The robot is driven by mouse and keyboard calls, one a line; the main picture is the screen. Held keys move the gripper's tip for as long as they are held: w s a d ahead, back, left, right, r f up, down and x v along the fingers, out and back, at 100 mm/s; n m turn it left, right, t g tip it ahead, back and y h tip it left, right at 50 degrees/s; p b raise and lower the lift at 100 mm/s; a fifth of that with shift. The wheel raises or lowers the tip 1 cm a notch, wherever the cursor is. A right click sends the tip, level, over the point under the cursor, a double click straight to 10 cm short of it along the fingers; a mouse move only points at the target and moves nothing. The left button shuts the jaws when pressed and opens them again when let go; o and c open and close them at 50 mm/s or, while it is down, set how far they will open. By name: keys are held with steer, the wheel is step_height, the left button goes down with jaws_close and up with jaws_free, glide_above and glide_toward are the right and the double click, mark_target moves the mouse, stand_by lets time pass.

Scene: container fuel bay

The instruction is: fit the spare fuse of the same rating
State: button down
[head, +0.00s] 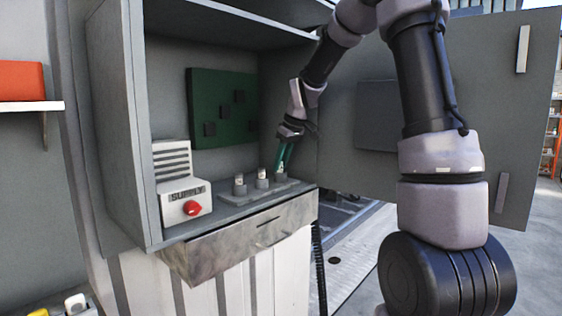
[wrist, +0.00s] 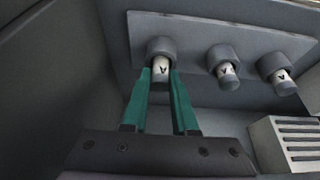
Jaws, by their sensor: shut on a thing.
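My gripper (head: 281,165) reaches into the open cabinet, at the right end of a grey fuse block (head: 228,198). In the wrist view its green fingers (wrist: 160,76) are shut on a white fuse (wrist: 161,67) marked with a letter like A. The fuse's far end is at a round grey holder (wrist: 160,46); I cannot tell how deep it sits. Two more white fuses, a middle one (wrist: 226,70) and an end one (wrist: 279,75), stand in the other holders of the block, also lettered. The small rating print is not readable.
A supply box (head: 183,190) with a red knob (head: 193,208) stands left of the block. A green board (head: 222,105) is on the back wall. The cabinet's right wall and open door (head: 350,65) are close to my arm. A drawer front (head: 238,240) lies below.

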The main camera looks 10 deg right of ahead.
steer(key=shift+f, duration=0.1)
steer(key=c, duration=0.6)
jaws_free()
steer(key=v, duration=1)
steer(key=shift+s+d+r, duration=0.1)
steer(key=shift+d+r, duration=0.05)
steer(key=shift+r, duration=0.2)
steer(key=shift+s, duration=0.1)
steer(key=s+d+m+t, duration=0.1)
steer(key=s+m, duration=0.2)
steer(key=s, duration=0.5)
steer(key=s+d+m+t, duration=0.1)
steer(key=s+m, duration=0.3)
steer(key=s, duration=0.5)
steer(key=s+d+m+t, duration=0.1)
steer(key=s+m, duration=0.3)
steer(key=s, duration=0.5)
steer(key=shift+s+d+t+h, duration=0.15)
steer(key=shift+s+t+h, duration=0.1)
steer(key=shift+t+h, duration=0.05)
